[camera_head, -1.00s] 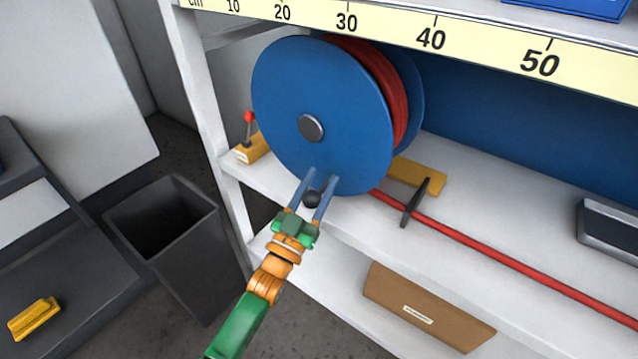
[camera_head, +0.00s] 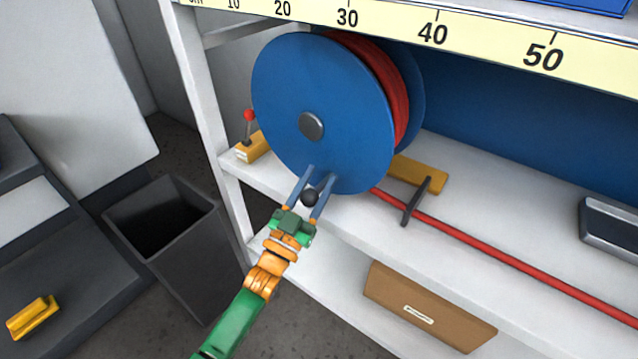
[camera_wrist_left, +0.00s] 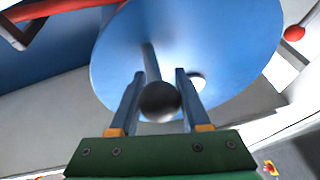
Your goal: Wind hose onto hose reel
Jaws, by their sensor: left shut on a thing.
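The blue hose reel (camera_head: 325,85) stands on the white shelf, with red hose (camera_head: 385,85) wound between its two discs. A straight run of red hose (camera_head: 500,258) leaves the reel low and extends right along the shelf. My left gripper (camera_head: 316,190) is at the reel's lower front edge, its fingers on either side of a dark round crank knob (camera_head: 309,198). In the left wrist view the knob (camera_wrist_left: 159,102) sits between the fingers, with a rod running from it toward the disc. My right gripper is not in view.
A black guide (camera_head: 416,202) stands by the hose near a yellow block (camera_head: 418,174). A red-knobbed lever (camera_head: 249,116) stands left of the reel. A brown box (camera_head: 430,308) is on the lower shelf. A dark bin (camera_head: 170,235) stands left.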

